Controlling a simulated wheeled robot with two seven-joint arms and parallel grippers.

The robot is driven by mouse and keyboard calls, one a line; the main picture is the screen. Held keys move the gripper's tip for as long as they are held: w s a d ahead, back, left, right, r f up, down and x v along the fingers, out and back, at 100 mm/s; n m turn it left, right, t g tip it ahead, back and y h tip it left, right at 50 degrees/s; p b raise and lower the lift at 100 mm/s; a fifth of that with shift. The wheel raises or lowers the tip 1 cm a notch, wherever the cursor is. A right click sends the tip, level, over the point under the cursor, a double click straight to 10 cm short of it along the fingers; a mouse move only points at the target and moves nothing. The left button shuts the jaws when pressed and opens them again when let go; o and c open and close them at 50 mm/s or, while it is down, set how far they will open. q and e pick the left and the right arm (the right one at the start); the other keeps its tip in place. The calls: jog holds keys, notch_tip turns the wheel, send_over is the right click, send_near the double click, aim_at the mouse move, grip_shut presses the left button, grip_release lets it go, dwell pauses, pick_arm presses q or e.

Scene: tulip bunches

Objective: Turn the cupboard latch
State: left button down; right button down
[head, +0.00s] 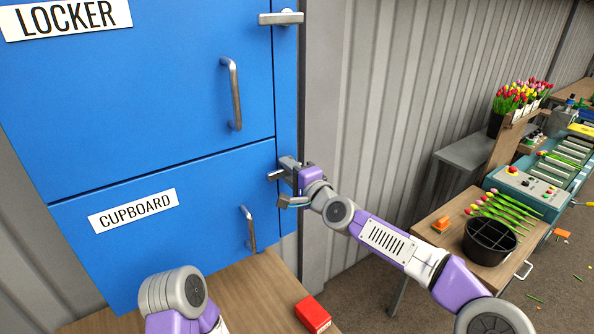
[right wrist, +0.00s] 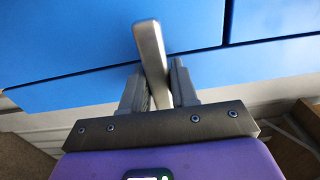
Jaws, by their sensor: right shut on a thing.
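The cupboard latch (head: 274,176) is a grey metal lever at the upper right edge of the blue cupboard door (head: 150,235). My right gripper (head: 287,174) is at the latch and hides most of it in the head view. In the right wrist view the latch lever (right wrist: 150,45) stands between the two fingers of my right gripper (right wrist: 158,82), which is shut on it. The lever looks slightly tilted there. The cupboard door looks closed. Part of my left arm shows at the bottom of the head view, but its gripper does not.
Above is the locker door (head: 170,90) with its own latch (head: 281,18) lying level and a handle (head: 232,93). The cupboard handle (head: 248,229) is below. A red box (head: 313,314) lies on the wooden top.

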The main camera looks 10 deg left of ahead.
jog(key=c, duration=1)
grip_release()
jog(key=shift+o, duration=0.2)
jog(key=b+v, duration=0.3)
jog(key=v, duration=0.4)
jog(key=shift+s+d, duration=0.15)
jog(key=shift+s, duration=0.1)
